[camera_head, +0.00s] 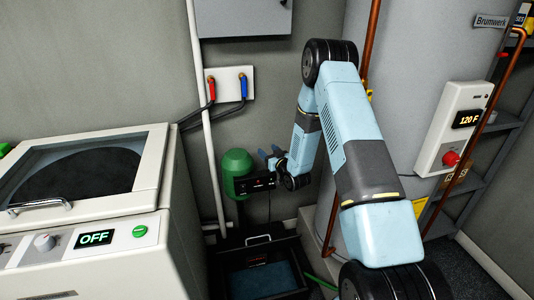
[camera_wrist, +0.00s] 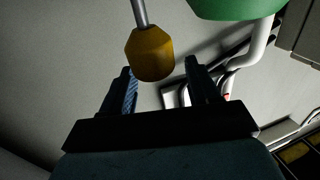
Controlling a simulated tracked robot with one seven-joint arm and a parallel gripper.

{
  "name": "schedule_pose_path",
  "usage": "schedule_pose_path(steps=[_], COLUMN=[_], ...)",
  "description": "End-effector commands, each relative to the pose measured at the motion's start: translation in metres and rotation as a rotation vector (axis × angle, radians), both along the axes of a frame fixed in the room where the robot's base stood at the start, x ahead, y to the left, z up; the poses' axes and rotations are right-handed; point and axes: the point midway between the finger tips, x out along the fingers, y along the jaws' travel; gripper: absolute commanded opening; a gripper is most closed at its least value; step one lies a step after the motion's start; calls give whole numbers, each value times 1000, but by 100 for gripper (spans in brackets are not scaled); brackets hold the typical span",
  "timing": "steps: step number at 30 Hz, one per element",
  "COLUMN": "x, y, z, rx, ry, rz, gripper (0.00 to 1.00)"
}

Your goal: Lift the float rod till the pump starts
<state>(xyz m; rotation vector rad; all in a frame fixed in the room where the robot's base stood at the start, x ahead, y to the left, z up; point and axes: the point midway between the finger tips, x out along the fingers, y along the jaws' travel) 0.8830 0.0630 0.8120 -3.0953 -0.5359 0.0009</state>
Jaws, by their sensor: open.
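My gripper (camera_head: 271,156) is open beside the green pump (camera_head: 237,172) and its black box with a small red mark (camera_head: 256,184). In the wrist view an orange-yellow faceted knob (camera_wrist: 150,54) ends a thin grey rod (camera_wrist: 140,12). The knob shows at the opening between my two fingertips (camera_wrist: 160,68), nearer the left one. I cannot tell whether it is between them or just beyond, and no grip on it shows. The green pump body (camera_wrist: 235,6) shows at the upper right there. In the head view I cannot make out the knob.
A dark sump box (camera_head: 262,250) with a handle stands below the pump. A white machine reading OFF (camera_head: 95,238) is at left. A large grey tank (camera_head: 405,60) with copper pipes and a control box (camera_head: 460,125) is at right. A white pipe (camera_head: 205,120) runs down the wall.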

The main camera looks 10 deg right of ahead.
Motion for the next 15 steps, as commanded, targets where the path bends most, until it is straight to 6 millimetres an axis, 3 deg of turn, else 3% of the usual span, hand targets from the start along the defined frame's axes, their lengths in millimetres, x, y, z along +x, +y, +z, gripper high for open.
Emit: schedule_pose_path(steps=[7,15], x=[-18,-67], y=[-7,-25], z=[-1,-1], rx=[0,0], ry=[2,3], rz=[-2,-2], gripper=[60,60])
